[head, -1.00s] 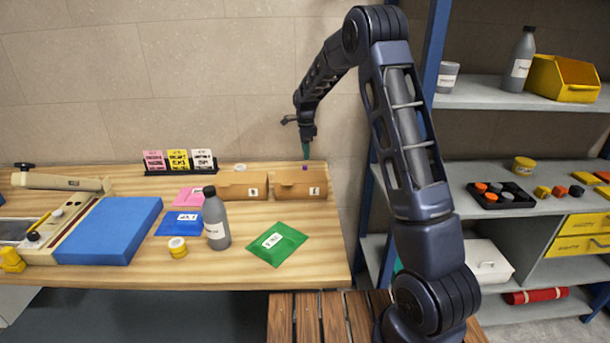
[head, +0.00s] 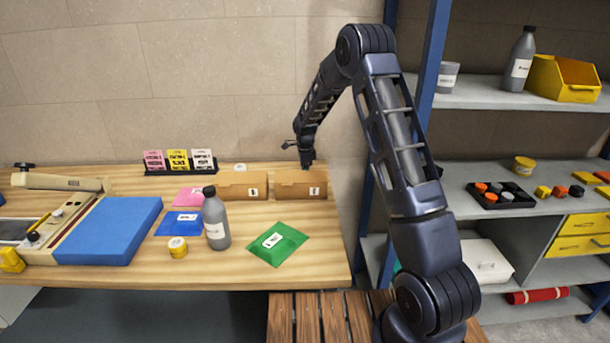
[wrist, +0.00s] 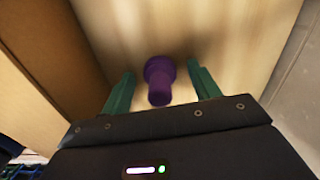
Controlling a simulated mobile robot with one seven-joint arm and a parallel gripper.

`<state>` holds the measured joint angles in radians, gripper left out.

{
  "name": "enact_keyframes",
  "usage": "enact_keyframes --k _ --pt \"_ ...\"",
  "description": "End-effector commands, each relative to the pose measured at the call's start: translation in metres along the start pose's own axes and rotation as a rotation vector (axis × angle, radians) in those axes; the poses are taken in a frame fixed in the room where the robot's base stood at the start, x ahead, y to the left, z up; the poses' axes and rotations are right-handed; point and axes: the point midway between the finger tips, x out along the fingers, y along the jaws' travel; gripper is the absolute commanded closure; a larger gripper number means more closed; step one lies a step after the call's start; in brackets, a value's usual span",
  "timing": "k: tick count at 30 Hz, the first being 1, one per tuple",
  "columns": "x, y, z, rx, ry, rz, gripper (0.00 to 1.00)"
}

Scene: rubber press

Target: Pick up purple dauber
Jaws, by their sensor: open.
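The purple dauber (wrist: 160,80) stands on the wooden table behind the right cardboard box, seen in the wrist view between the two green fingers. My gripper (wrist: 161,88) is open, with one finger on each side of the dauber and a visible gap on both sides. In the head view my gripper (head: 307,164) is low at the back right of the table, behind the right cardboard box (head: 301,190). The dauber is hidden there.
A second cardboard box (head: 240,188) stands to the left. A grey bottle (head: 216,222), green packet (head: 277,244), blue packet (head: 180,224) and yellow tin (head: 177,247) are in front. A blue shelf post (head: 427,60) rises to the right.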

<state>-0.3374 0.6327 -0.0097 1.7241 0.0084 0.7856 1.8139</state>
Motion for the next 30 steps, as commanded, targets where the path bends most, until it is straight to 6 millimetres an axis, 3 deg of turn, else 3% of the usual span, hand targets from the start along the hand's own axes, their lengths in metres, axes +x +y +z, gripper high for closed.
enact_keyframes --k 6,13,25,30 --pt "0.0 0.0 0.0 0.0 0.0 -0.001 0.41" --pt "0.0 0.0 0.0 0.0 0.0 -0.001 0.86" --pt "-0.001 0.0 0.0 0.0 0.0 -0.001 0.87" --pt "-0.014 -0.001 0.0 0.0 0.0 -0.003 0.87"
